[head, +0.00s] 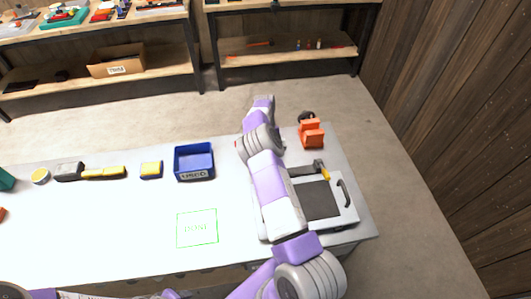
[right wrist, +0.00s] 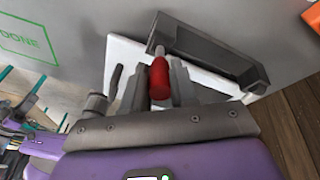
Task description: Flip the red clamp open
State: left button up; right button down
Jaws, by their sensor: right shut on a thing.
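The red clamp (right wrist: 160,80) shows as a rounded red handle with a paler tip in the right wrist view. My right gripper (right wrist: 161,72) is shut on it, with grey fingers on both sides. The fingers hide its lower part and base. It stands over a white surface (right wrist: 120,50) beside a dark grey bracket-like bar (right wrist: 215,57). In the head view my right arm reaches over the table and hides the gripper and clamp. My left gripper is not in view.
A pale case (head: 350,213) with a dark panel and handle lies at the table's right, beside a black-and-yellow tool (head: 323,169). An orange stand (head: 311,134) is behind. A blue bin (head: 194,175) and small yellow-dark items (head: 104,173) line the back. The green DONE area (head: 197,228) is empty.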

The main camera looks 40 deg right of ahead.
jog(key=c, duration=0.9)
grip_release()
jog(key=v, duration=0.7)
jog(key=shift+d+r, duration=0.1)
jog(key=shift+r, duration=0.2)
jog(key=shift+w, duration=0.1)
